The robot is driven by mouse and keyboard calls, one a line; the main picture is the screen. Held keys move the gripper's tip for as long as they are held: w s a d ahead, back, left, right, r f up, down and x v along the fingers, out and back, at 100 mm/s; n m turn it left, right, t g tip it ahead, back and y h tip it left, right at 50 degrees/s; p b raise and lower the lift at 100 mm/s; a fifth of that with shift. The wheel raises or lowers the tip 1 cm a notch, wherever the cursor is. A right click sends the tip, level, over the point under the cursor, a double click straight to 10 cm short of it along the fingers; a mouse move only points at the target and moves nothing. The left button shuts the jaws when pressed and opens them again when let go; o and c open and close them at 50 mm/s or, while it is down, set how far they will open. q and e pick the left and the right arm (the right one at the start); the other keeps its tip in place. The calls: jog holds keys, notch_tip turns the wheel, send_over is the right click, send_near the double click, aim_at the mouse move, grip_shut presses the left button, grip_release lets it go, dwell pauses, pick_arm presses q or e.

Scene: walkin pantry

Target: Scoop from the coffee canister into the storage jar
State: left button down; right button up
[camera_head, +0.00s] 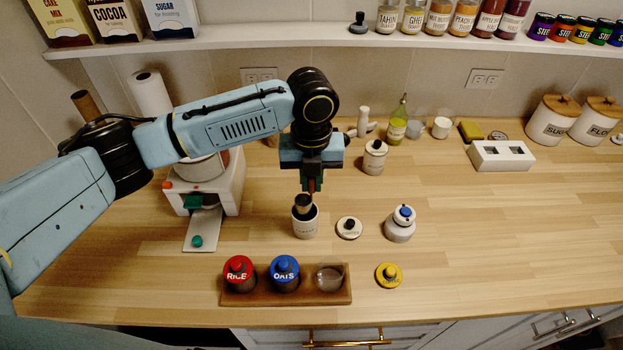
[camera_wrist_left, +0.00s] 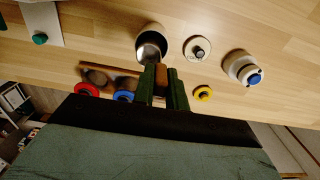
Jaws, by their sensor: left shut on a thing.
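My left gripper (camera_head: 311,184) points down over the coffee canister (camera_head: 305,224), a white open pot on the counter. It is shut on the brown handle of a scoop (camera_head: 303,202), whose dark cup shows at the canister's mouth. How deep the cup sits I cannot tell. In the left wrist view the green fingers (camera_wrist_left: 163,88) hold the brown handle, with the canister (camera_wrist_left: 152,30) beyond. The canister's pale lid (camera_head: 349,229) lies to its right. The open glass storage jar (camera_head: 330,279) stands in the wooden rack (camera_head: 304,298), in front of the canister. My right gripper is out of view.
The red-lidded rice jar (camera_head: 239,273) and blue-lidded oats jar (camera_head: 285,272) share the rack. A yellow lid (camera_head: 389,276) lies right of it. A white blue-capped container (camera_head: 400,226) stands right of the canister lid. A white machine (camera_head: 206,190) stands left.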

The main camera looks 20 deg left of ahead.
aim_at(312, 194)
pick_arm(q)
jog(key=shift+f+b, duration=0.3)
jog(key=shift+f, duration=1.75)
jog(key=shift+f, duration=0.25)
jog(key=shift+r+p, duration=3.3)
jog(key=shift+p, duration=0.4)
